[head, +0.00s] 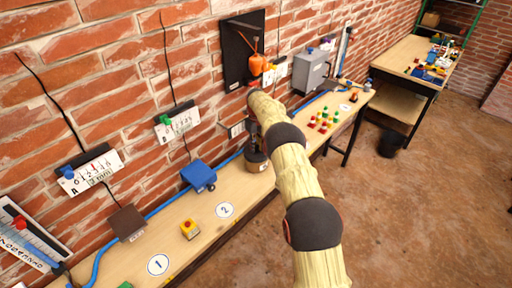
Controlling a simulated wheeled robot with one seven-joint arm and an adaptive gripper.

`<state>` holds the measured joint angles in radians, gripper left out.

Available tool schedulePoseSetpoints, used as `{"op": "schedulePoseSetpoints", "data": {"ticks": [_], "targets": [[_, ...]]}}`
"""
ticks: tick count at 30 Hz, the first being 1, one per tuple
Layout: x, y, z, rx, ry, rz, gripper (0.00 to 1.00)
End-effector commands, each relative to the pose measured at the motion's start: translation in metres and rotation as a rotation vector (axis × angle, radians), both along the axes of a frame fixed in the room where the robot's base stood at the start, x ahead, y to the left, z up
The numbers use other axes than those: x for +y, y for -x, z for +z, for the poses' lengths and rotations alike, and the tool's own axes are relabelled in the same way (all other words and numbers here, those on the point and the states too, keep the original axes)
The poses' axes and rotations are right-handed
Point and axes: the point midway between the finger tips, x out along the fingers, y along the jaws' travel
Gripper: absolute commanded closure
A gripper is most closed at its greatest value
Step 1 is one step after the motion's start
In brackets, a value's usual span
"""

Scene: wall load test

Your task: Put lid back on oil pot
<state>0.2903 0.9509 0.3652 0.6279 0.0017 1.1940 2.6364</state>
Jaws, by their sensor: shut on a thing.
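The oil pot (259,167) appears to be the small brown pot with a pale label, standing on the narrow wall bench beyond the round marker 2. My gripper (254,144) points down directly over it, shut on a dark piece that looks like the lid (256,154). The lid is at the pot's mouth. I cannot tell whether it rests on the rim or hangs just above it. The fingertips are small and partly lost against the dark lid. My arm hides part of the bench to the right of the pot.
The bench (188,257) runs along the brick wall. A blue box (199,176), a yellow block with a red top (189,229) and a brown block (127,223) stand left of the pot. Several coloured pieces (323,121) lie to the right. An orange device (258,64) hangs above.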

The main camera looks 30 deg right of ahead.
Motion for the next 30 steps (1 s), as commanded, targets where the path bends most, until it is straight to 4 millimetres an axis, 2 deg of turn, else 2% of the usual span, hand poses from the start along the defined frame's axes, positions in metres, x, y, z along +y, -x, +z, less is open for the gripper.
{"op": "schedulePoseSetpoints", "data": {"ticks": [12, 18, 28, 30], "targets": [[0.0, 0.0001, 0.0, 0.0, 0.0, 0.0, 0.58], [0.0001, 0.0001, -0.0001, 0.0, 0.0, 0.0, 0.58], [0.0001, 0.0002, -0.0003, 0.001, 0.0, 0.0, 0.4], [0.0001, 0.0002, -0.0002, 0.001, 0.0, 0.0, 0.4]]}}
